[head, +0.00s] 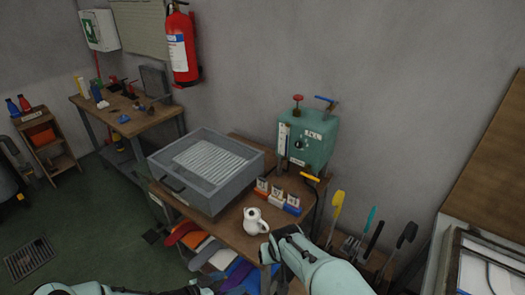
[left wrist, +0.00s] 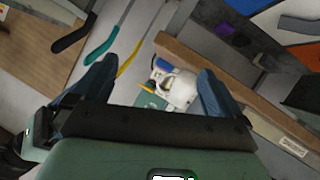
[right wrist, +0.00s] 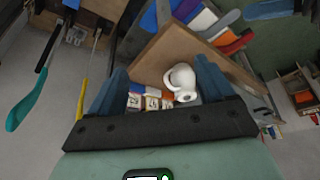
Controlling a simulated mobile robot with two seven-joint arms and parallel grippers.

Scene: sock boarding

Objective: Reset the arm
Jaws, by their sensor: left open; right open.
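My left gripper (left wrist: 155,78) is open, its two blue fingers spread wide in the left wrist view with nothing held. My right gripper (right wrist: 163,80) is also open and empty in the right wrist view. In the head view, my pale green arm links come in along the bottom left and bottom right edges.
Colourful items (head: 205,250) lie below. Long-handled tools (head: 371,218) stand to the right. A fire extinguisher (head: 182,48) hangs on the wall.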

